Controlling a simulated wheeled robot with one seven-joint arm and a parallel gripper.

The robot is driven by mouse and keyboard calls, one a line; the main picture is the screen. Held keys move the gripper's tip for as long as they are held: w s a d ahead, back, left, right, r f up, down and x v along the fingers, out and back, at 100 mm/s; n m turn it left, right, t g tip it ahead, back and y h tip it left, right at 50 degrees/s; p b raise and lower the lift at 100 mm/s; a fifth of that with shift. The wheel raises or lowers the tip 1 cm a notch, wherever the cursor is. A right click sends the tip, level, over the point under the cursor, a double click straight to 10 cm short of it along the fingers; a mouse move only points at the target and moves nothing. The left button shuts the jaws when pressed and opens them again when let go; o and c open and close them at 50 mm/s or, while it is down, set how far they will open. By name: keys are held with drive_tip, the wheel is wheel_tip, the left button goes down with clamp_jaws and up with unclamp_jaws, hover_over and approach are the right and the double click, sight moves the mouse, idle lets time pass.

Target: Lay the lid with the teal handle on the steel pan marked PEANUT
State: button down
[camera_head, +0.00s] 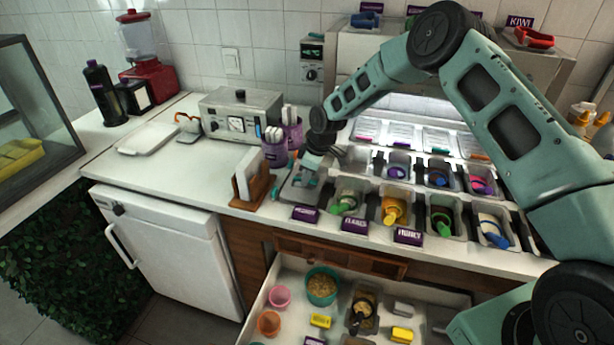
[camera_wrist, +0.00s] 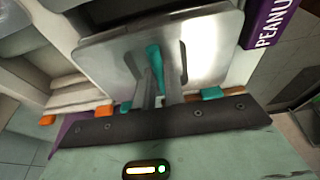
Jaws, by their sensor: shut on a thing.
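The steel lid (camera_wrist: 213,50) fills the middle of the wrist view, with its upright teal handle (camera_wrist: 154,58) between my fingers. My gripper (camera_wrist: 160,80) is shut on that handle. A purple label reading PEANU (camera_wrist: 268,30), its end cut off, is close beside the lid on the right. In the head view my gripper (camera_head: 311,165) is low over the left end of the front pan row. The lid (camera_head: 298,188) shows below it, behind the leftmost purple label (camera_head: 305,213). The lid hides most of the pan there; whether it rests on the rim or hovers I cannot tell.
Open pans with coloured scoops, such as a green one (camera_head: 345,203) and a yellow one (camera_head: 394,211), stand right of the lid. A wooden holder (camera_head: 252,185) and purple cups (camera_head: 277,152) stand left. An open drawer (camera_head: 262,301) with bowls is below.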

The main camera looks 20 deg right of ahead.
drive_tip(key=shift+f+b, duration=0.65)
drive_tip(key=shift+b, duration=0.05)
idle(0.6)
drive_tip(key=c, duration=1.4)
unclamp_jaws()
drive_tip(key=c, duration=0.4)
drive_tip(key=shift+o, duration=0.2)
drive_tip(key=shift+r+p, duration=2.15)
drive_tip(key=shift+r, duration=1.85)
